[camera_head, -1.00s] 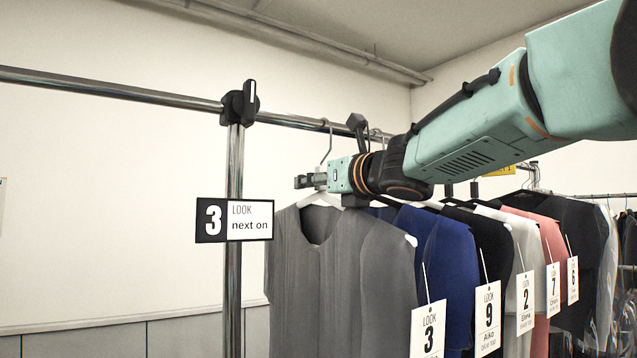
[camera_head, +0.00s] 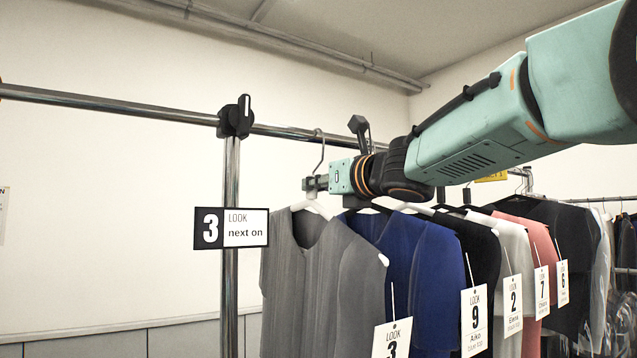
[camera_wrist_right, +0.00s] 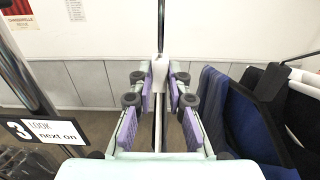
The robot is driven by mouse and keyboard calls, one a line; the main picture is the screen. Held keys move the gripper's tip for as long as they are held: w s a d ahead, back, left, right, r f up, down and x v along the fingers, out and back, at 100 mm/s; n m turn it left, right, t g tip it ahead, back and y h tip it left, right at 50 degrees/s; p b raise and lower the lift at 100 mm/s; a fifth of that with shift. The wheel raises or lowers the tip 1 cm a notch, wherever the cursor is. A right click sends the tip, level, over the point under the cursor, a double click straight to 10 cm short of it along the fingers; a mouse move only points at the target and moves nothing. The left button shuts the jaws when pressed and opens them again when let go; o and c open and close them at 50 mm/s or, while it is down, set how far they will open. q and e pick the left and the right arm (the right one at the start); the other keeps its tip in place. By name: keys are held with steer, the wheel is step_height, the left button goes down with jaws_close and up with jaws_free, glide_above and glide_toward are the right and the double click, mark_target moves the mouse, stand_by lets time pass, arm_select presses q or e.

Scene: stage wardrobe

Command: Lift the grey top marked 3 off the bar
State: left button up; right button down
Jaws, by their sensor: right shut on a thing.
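The grey top (camera_head: 315,275) hangs from a white hanger (camera_head: 318,208), with its tag 3 (camera_head: 392,340) at its lower right, cut by the frame edge. My right gripper (camera_head: 312,184) is shut on the hanger's neck just below the metal hook (camera_head: 320,150). The hook's top is at the bar (camera_head: 290,131); I cannot tell whether it bears on it. In the right wrist view the white hanger (camera_wrist_right: 160,70) stands between the fingers of my right gripper (camera_wrist_right: 160,85). My left gripper is not in view.
A sign "3 LOOK next on" (camera_head: 231,228) is on the post (camera_head: 231,180) left of the grey top. A blue top (camera_head: 425,270) hangs close on its right, then black, white and pink garments. The bar left of the post is empty.

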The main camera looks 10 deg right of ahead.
mark_target(316, 168)
steer(key=shift+w+a+f, duration=0.2)
steer(key=shift+w+a, duration=0.1)
steer(key=shift+a, duration=0.1)
steer(key=shift+w+d+r+p, duration=0.1)
steer(key=shift+d+r+p, duration=0.1)
steer(key=shift+r, duration=0.2)
steer(key=shift+w+d+r+p, duration=0.1)
steer(key=shift+r+p, duration=0.1)
steer(key=shift+r, duration=0.2)
steer(key=shift+s+a+r, duration=0.2)
steer(key=shift+a+r, duration=0.05)
steer(key=shift+r, duration=0.5)
steer(key=shift+d+r, duration=0.15)
steer(key=shift+r, duration=0.05)
steer(key=shift+w+d, duration=0.1)
steer(key=shift+a, duration=0.25)
